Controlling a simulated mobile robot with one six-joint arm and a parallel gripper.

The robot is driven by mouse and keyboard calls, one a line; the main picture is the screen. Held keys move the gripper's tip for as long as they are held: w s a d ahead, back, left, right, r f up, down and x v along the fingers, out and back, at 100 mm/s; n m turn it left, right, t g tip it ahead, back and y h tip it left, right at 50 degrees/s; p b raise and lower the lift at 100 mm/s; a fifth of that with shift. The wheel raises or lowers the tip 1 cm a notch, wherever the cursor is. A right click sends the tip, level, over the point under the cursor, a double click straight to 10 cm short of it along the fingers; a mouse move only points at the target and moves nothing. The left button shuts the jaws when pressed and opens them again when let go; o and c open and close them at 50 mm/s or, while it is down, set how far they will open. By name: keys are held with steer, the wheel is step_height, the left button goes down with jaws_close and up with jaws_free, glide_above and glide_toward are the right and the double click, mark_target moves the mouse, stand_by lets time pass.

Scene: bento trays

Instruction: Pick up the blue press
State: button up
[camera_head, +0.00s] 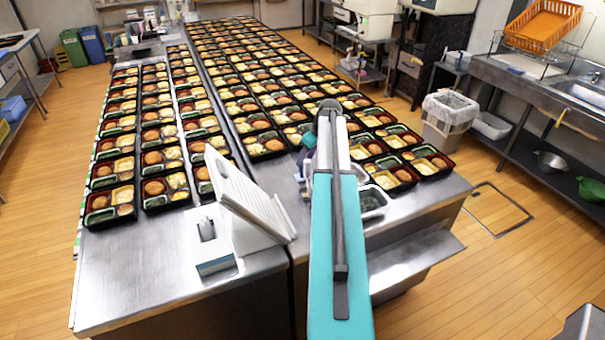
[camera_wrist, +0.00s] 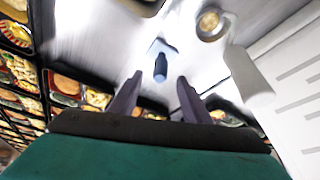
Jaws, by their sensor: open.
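In the wrist view, a small dark blue upright piece on a pale blue base (camera_wrist: 161,66), which looks like the blue press, stands on the steel counter. It appears between and beyond the two fingertips of my gripper (camera_wrist: 160,78). The gripper is open, its dark fingers spread apart with nothing held. I cannot tell how far the fingertips are above the piece. In the head view my teal arm reaches over the counter and hides most of the gripper and the blue press.
Rows of filled bento trays (camera_head: 262,146) cover much of the steel counter (camera_head: 130,262). A white slanted stand (camera_head: 240,198) is left of my arm and shows at the right in the wrist view (camera_wrist: 290,85). A metal container (camera_head: 372,203) sits right of my arm. A round bowl (camera_wrist: 212,24) is near the press.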

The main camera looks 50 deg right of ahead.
steer(key=shift+p+x, duration=1.7)
steer(key=shift+x, duration=0.9)
steer(key=shift+r, duration=0.1)
steer(key=shift+w, duration=0.1)
jaws_close()
steer(key=shift+r, duration=0.1)
steer(key=shift+r+b, duration=2.1)
steer(key=shift+r, duration=2.8)
